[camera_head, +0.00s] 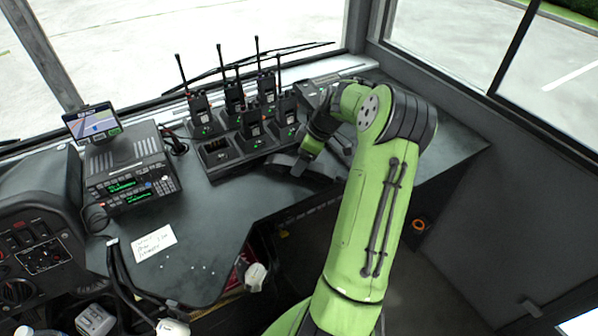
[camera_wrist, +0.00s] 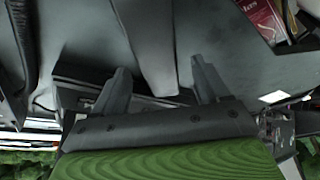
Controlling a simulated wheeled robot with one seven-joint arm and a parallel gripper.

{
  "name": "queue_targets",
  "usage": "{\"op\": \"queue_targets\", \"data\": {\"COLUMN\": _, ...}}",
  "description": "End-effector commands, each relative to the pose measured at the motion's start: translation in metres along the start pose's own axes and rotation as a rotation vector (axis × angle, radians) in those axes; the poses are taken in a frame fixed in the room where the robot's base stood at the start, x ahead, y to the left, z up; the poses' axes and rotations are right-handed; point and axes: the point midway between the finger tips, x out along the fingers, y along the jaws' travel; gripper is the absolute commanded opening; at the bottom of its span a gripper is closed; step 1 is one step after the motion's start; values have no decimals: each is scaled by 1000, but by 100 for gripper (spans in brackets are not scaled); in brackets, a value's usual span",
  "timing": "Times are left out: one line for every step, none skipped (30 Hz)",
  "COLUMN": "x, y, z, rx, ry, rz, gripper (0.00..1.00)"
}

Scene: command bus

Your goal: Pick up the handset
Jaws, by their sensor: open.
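My gripper (camera_head: 301,166) is low over the dark counter, just right of the radio charger; it also shows in the wrist view (camera_wrist: 160,68). Its two fingers are spread apart. A long smooth dark grey piece (camera_wrist: 152,42) reaches down between the fingers in the wrist view; it may be the handset, but I cannot tell for sure. No contact with the fingers is clear. In the head view a dark low shape (camera_head: 281,160) lies beside the fingertips, partly hidden by my gripper.
Several handheld radios with antennas (camera_head: 233,98) stand in a multi-slot charger (camera_head: 222,168), whose front left slot is empty. A radio console (camera_head: 130,180) and small screen (camera_head: 92,122) stand at left. A paper note (camera_head: 154,243) lies on the counter (camera_head: 200,240). The windshield is behind.

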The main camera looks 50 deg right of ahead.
Motion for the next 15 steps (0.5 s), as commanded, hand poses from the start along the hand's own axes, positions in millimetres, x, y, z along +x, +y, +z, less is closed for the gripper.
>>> {"op": "queue_targets", "data": {"x": 14, "y": -1, "z": 1, "rx": -1, "ry": 1, "rz": -3, "gripper": 74}}
{"op": "queue_targets", "data": {"x": 18, "y": -1, "z": 1, "rx": -1, "ry": 1, "rz": -2, "gripper": 74}}
{"op": "queue_targets", "data": {"x": 23, "y": 0, "z": 1, "rx": -1, "ry": 0, "rz": -2, "gripper": 74}}
{"op": "queue_targets", "data": {"x": 24, "y": 0, "z": 1, "rx": -1, "ry": 0, "rz": -1, "gripper": 74}}
{"op": "queue_targets", "data": {"x": 26, "y": 0, "z": 1, "rx": -1, "ry": 0, "rz": 0, "gripper": 74}}
{"op": "queue_targets", "data": {"x": 26, "y": 0, "z": 1, "rx": -1, "ry": -1, "rz": 1, "gripper": 74}}
{"op": "queue_targets", "data": {"x": 26, "y": 0, "z": 0, "rx": -1, "ry": -1, "rz": 1, "gripper": 74}}
{"op": "queue_targets", "data": {"x": 25, "y": 0, "z": 0, "rx": -1, "ry": -1, "rz": 2, "gripper": 74}}
{"op": "queue_targets", "data": {"x": 25, "y": 0, "z": 0, "rx": -1, "ry": -1, "rz": 2, "gripper": 74}}
{"op": "queue_targets", "data": {"x": 25, "y": 0, "z": 0, "rx": -1, "ry": -1, "rz": 1, "gripper": 74}}
{"op": "queue_targets", "data": {"x": 25, "y": 0, "z": 0, "rx": -1, "ry": -1, "rz": 1, "gripper": 74}}
{"op": "queue_targets", "data": {"x": 24, "y": 0, "z": 0, "rx": -1, "ry": -1, "rz": 1, "gripper": 74}}
{"op": "queue_targets", "data": {"x": 25, "y": 0, "z": 0, "rx": -1, "ry": -1, "rz": 1, "gripper": 74}}
{"op": "queue_targets", "data": {"x": 25, "y": 0, "z": 0, "rx": -1, "ry": -1, "rz": 1, "gripper": 74}}
{"op": "queue_targets", "data": {"x": 25, "y": 0, "z": 0, "rx": -1, "ry": -1, "rz": 1, "gripper": 74}}
